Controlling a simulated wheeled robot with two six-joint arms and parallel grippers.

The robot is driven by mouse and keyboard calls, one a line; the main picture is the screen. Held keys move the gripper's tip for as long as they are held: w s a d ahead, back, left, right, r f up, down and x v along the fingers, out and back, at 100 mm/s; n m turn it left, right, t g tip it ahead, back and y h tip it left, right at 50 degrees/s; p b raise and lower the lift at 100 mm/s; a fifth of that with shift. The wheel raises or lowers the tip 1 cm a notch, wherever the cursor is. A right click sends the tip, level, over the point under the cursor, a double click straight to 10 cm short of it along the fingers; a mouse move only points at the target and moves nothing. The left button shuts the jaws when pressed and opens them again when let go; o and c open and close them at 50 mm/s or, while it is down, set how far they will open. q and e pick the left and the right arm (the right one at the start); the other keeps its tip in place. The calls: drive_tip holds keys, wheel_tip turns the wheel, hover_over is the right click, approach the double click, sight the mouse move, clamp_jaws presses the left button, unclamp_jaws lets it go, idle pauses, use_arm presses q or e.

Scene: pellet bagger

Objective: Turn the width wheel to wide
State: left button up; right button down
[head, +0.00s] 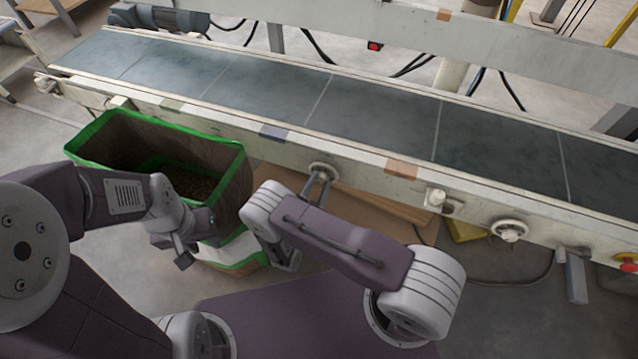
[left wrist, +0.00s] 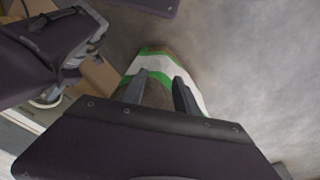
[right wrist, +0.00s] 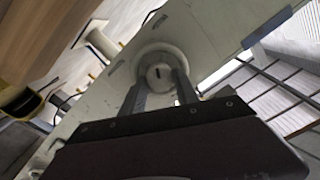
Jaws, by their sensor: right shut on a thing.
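A pale round wheel (head: 322,168) sits on the side rail of the conveyor, between a blue patch and an orange patch. My right gripper (head: 317,184) is shut on this wheel. In the right wrist view the wheel (right wrist: 160,72) shows a dark slot at its hub, with a finger on each side; its turn position is hard to read. A second pale handwheel (head: 510,230) is further right on the rail, untouched. My left gripper (head: 182,252) is open and empty, in front of the bag; its two fingers stand apart in the left wrist view (left wrist: 158,92).
An open green-rimmed bag (head: 225,186) with brown pellets stands at the left below the conveyor (head: 375,105), close to both arms. Cardboard (head: 400,212) lies under the rail.

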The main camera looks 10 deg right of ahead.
idle(0.3)
drive_tip(key=c, duration=0.9)
unclamp_jaws()
drive_tip(key=v, duration=0.9)
